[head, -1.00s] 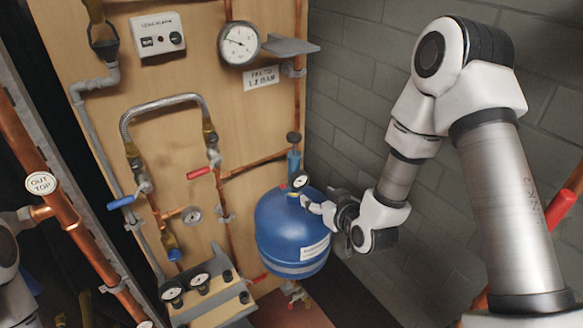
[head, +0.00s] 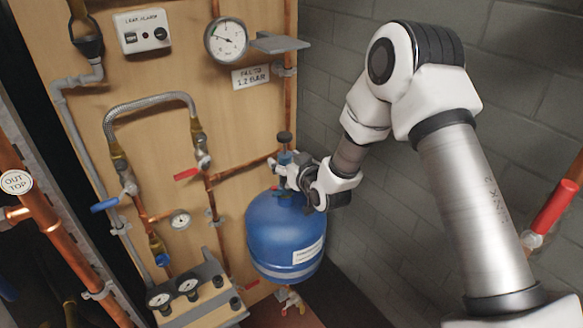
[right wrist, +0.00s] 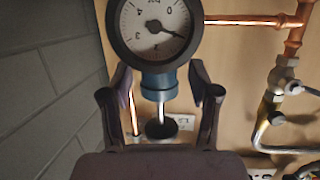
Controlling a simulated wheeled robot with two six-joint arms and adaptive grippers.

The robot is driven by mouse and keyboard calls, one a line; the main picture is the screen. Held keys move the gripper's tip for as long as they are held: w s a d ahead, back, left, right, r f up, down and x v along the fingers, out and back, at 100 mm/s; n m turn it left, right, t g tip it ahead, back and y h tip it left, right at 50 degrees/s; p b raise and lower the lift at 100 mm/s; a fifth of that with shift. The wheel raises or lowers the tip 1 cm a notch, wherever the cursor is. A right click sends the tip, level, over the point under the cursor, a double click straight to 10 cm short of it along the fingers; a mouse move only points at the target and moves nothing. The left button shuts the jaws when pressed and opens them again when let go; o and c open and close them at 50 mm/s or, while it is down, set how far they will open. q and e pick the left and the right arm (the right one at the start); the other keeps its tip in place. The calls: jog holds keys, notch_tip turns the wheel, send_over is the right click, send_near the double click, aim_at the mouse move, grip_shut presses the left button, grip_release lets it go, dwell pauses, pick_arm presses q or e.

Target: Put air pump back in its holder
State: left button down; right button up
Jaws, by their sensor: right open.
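The air pump stands upright on top of the blue tank (head: 285,235). Its black knob (head: 284,137) is on top, above a blue body (head: 285,158). The right wrist view, which looks upside down, shows the pump's round gauge (right wrist: 155,25), blue neck (right wrist: 158,82) and thin rod. My right gripper (head: 283,174) is open at the pump, just above the tank. In the right wrist view its two dark fingers (right wrist: 160,105) lie on either side of the blue neck and rod, with gaps visible. A grey shelf bracket (head: 280,43), possibly the holder, is high on the board. My left gripper is out of view.
The wooden board (head: 150,80) carries copper pipes, a pressure gauge (head: 226,41), a leak alarm box (head: 143,32) and valves with red and blue handles. A grey block wall (head: 340,90) stands to the right. A red-handled valve (head: 555,205) is at far right.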

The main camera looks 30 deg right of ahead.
grip_shut()
jog(key=shift+w+r+p, duration=0.1)
jog(key=shift+r+p, duration=0.25)
jog(key=shift+r, duration=0.1)
jog(key=shift+r+p, duration=1)
jog(key=shift+r, duration=0.6)
jog(key=shift+f, duration=0.15)
